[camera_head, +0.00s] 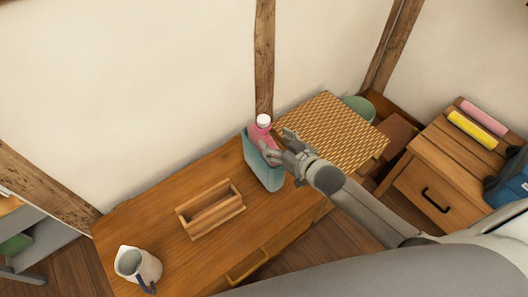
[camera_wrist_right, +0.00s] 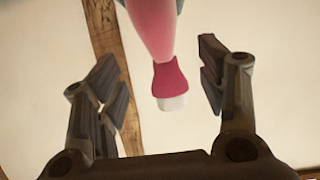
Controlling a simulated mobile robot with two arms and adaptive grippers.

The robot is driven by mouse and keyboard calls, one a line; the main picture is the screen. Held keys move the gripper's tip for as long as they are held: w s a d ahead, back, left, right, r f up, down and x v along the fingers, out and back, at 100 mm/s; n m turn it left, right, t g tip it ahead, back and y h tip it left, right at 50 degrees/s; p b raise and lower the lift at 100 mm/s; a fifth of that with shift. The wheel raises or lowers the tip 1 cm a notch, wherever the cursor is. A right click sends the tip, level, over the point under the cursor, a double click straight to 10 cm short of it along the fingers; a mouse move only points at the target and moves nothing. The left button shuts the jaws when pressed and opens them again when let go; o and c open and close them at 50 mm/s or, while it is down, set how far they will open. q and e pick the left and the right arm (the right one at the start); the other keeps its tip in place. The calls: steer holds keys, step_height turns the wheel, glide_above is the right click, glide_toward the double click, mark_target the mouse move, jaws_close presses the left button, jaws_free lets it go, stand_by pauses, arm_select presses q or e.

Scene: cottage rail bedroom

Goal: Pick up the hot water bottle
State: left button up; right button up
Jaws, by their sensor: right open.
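The hot water bottle (camera_head: 261,131) stands at the back right of the wooden desk, with a pink upper part and a white cap. A teal upright piece (camera_head: 262,168) is at its lower part; I cannot tell if it belongs to the bottle. My right gripper (camera_head: 277,150) is at the bottle's upper right side. In the right wrist view the bottle's darker pink neck and white cap (camera_wrist_right: 170,85) hang between the two spread fingers of the gripper (camera_wrist_right: 160,85), with gaps on both sides. My left gripper is not in view.
The desk (camera_head: 165,215) holds an open wooden box (camera_head: 210,222) and a pale jug (camera_head: 150,265). A woven-topped piece (camera_head: 330,125) stands behind my right arm, with a green round container (camera_head: 358,107) beyond. A drawer cabinet (camera_head: 445,178) is at the right. The wall is close behind the bottle.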

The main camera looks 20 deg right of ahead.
mark_target(267, 136)
steer(key=shift+x, duration=3.55)
steer(key=shift+a+r, duration=0.1)
steer(key=shift+a, duration=0.1)
steer(key=shift+c, duration=0.4)
jaws_close()
steer(key=shift+r, duration=0.15)
